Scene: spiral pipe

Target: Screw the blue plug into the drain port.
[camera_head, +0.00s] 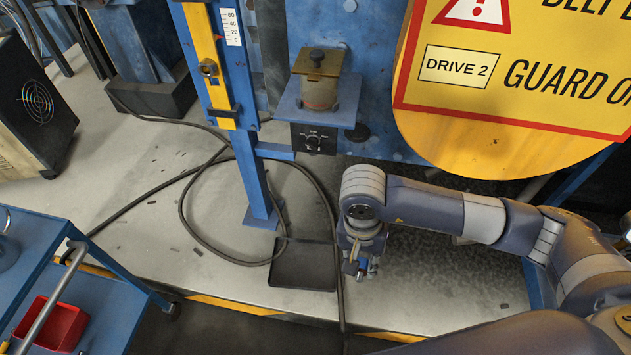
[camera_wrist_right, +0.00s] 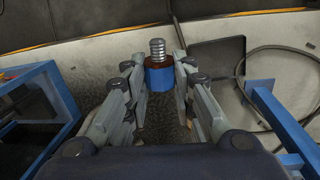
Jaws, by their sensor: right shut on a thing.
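The blue plug (camera_wrist_right: 159,78) shows in the right wrist view with a brown-red band and a silver threaded end (camera_wrist_right: 158,50) pointing away from the wrist. My right gripper (camera_wrist_right: 159,72) is shut on its blue body, one finger on each side. In the head view my right gripper (camera_head: 357,268) hangs over the grey floor, just right of the black tray. There, only a small blue bit of the plug (camera_head: 361,268) shows among the fingers. I cannot make out the drain port in either view. My left gripper is not in view.
A black tray (camera_head: 303,267) lies on the floor beside a blue post (camera_head: 258,180). A dark hose (camera_head: 188,222) loops around it. A yellow guard sign (camera_head: 525,85) stands above my right arm. A blue cart (camera_head: 40,240) with a red bin (camera_head: 50,325) is at left.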

